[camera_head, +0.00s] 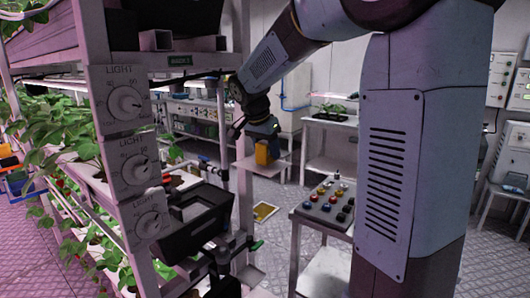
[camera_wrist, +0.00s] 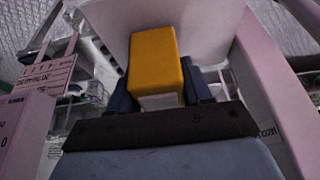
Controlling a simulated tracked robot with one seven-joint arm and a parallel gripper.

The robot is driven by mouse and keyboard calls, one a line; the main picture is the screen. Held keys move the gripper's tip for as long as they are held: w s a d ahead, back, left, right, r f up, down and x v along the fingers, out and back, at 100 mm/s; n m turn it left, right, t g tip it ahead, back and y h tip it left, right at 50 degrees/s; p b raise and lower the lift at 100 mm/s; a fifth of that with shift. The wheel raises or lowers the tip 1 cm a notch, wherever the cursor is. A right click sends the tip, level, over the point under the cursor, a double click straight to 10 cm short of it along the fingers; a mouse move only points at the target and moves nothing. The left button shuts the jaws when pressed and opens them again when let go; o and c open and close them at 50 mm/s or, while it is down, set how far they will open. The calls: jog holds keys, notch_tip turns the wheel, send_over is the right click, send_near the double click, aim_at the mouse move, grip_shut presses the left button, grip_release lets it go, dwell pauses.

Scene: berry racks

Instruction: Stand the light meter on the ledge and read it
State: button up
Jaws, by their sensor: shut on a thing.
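The light meter, a yellow block-shaped device (camera_head: 263,154), is between the fingers of my gripper (camera_head: 263,138). In the wrist view the yellow meter (camera_wrist: 156,62) fills the gap between the two dark blue fingers of my gripper (camera_wrist: 160,92). My gripper is shut on it. A small pale ledge (camera_head: 281,162) projects from the rack post right at the meter. In the wrist view a broad white surface (camera_wrist: 215,35), probably the ledge, lies behind the meter. Whether the meter touches the ledge I cannot tell. Its display face is not visible.
The rack's near post carries several dials marked LIGHT (camera_head: 125,103). A black bin (camera_head: 193,222) stands on the rack's lower level. A console with coloured buttons (camera_head: 325,205) stands to the right.

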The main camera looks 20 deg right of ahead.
jog(key=shift+f, duration=0.35)
jog(key=shift+f, duration=0.1)
jog(key=o, duration=1.2)
jog(key=shift+o, duration=0.2)
jog(key=v, duration=1.2)
jog(key=s+d+f+n+t+y, duration=0.1)
jog(key=s+f+n, duration=0.2)
jog(key=s, duration=0.5)
jog(key=s+d+f+n+t+y, duration=0.1)
jog(key=s+f+n, duration=0.2)
jog(key=s, duration=0.6)
jog(key=s+d+f+n+t+y, duration=0.1)
jog(key=s+f+n, duration=0.2)
jog(key=s, duration=0.5)
jog(key=shift+s+f+n+y, duration=0.3)
jog(key=shift+f+n, duration=0.05)
jog(key=shift+n, duration=0.55)
jog(key=shift+w, duration=0.1)
